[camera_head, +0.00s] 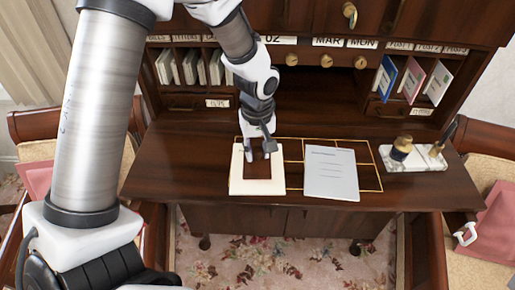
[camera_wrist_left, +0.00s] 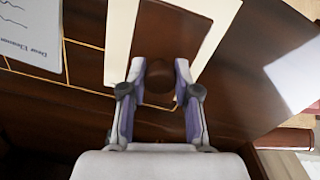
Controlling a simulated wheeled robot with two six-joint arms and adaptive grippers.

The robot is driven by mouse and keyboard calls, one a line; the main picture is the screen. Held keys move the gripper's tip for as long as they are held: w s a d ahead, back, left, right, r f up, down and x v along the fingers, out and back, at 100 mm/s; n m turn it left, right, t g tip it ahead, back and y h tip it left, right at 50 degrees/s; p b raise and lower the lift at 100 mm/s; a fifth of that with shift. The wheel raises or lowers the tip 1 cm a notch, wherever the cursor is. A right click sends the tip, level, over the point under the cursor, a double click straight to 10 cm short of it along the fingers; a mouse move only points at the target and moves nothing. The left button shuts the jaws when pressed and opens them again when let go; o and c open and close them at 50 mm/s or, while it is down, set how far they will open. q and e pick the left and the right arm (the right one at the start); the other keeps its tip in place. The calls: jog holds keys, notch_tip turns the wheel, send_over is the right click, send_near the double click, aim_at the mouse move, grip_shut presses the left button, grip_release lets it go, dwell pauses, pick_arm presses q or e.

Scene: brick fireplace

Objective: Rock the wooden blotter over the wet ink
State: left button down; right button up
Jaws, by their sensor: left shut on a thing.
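The dark wooden blotter (camera_head: 258,185) is over the cream sheet (camera_head: 237,176) on the desk, with cream showing around it. In the left wrist view the blotter (camera_wrist_left: 170,38) has a round dark knob (camera_wrist_left: 161,80) between my fingers. My left gripper (camera_head: 262,153) is shut on the blotter by its knob; it also shows in the left wrist view (camera_wrist_left: 160,88). A pale letter (camera_head: 331,172) lies right of the cream sheet; its handwriting shows in the left wrist view (camera_wrist_left: 30,35). I cannot tell whether its ink is wet. My right gripper is not in view.
The wooden desk (camera_head: 185,168) has thin gold lines inlaid on its top. A marble stand (camera_head: 415,160) with an ink bottle (camera_head: 401,148) is at the right. Behind are pigeonholes, brass knobs and coloured cards. The desk's left part is clear. Chairs stand at both sides.

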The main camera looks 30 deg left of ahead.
pick_arm(q)
jog(key=shift+f, duration=0.4)
dwell(0.3)
